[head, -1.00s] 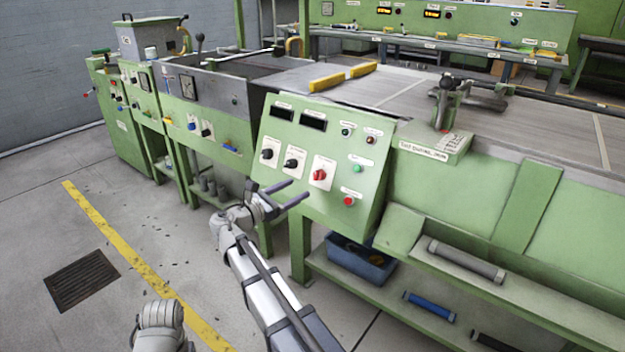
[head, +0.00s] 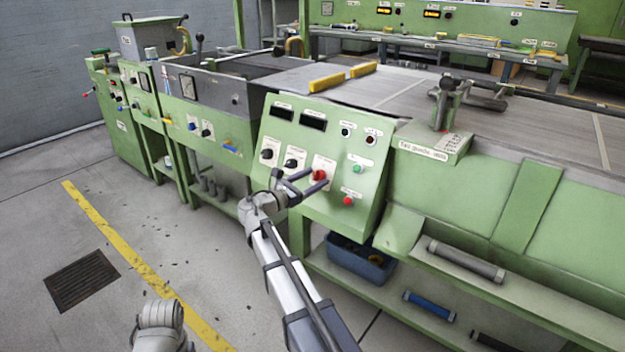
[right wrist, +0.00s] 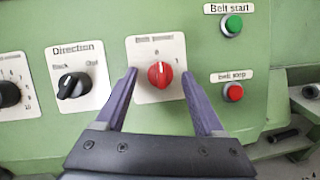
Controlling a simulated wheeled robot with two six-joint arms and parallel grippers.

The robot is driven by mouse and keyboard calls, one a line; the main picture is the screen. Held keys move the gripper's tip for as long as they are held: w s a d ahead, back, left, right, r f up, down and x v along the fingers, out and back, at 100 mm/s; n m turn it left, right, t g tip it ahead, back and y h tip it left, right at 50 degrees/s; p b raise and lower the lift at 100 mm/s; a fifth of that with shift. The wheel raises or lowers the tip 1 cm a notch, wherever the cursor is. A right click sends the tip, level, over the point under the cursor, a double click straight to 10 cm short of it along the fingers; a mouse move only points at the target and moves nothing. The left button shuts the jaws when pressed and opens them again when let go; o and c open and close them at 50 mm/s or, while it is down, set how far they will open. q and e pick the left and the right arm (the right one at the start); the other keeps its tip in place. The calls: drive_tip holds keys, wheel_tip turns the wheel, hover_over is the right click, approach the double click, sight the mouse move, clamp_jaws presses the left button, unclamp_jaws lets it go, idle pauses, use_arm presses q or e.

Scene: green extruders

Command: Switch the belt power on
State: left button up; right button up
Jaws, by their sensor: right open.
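The belt power switch is a red rotary knob (right wrist: 160,74) on a white plate marked with 0 and 1; its white pointer line is roughly upright, toward the 0. It also shows in the head view (head: 319,175) on the sloped green control panel (head: 270,214). My right gripper (right wrist: 158,88) is open and empty, with one finger on each side of the knob. Whether the fingers touch the knob I cannot tell. In the head view my right gripper (head: 304,181) is close to the panel face. My left gripper is not in view.
Left of the red knob is a black Direction knob (right wrist: 72,86). To its right are a green Belt start button (right wrist: 233,24) and a red Belt stop button (right wrist: 233,92). A blue bin (head: 362,262) stands on the lower shelf.

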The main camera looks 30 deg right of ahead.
drive_tip(key=shift+c, duration=0.2)
clamp_jaws()
idle(0.3)
drive_tip(key=m, duration=0.1)
drive_tip(key=m+g+p, duration=0.1)
drive_tip(key=shift+w+a+r+m, duration=0.1)
drive_tip(key=shift+w+r+m, duration=0.1)
drive_tip(key=shift+m, duration=0.1)
drive_tip(key=shift+w+r+m+g+y+p, duration=0.1)
drive_tip(key=shift+m+g+y+p, duration=0.5)
drive_tip(key=shift+m, duration=1.25)
drive_tip(key=shift+w+r+m+g+y+p, duration=0.15)
drive_tip(key=shift+m+g+p, duration=0.6)
drive_tip(key=shift+m+p, duration=0.75)
drive_tip(key=shift+s+f+m+g+y+p, duration=0.1)
drive_tip(key=shift+m+g+y+p, duration=0.45)
drive_tip(key=shift+m, duration=1.9)
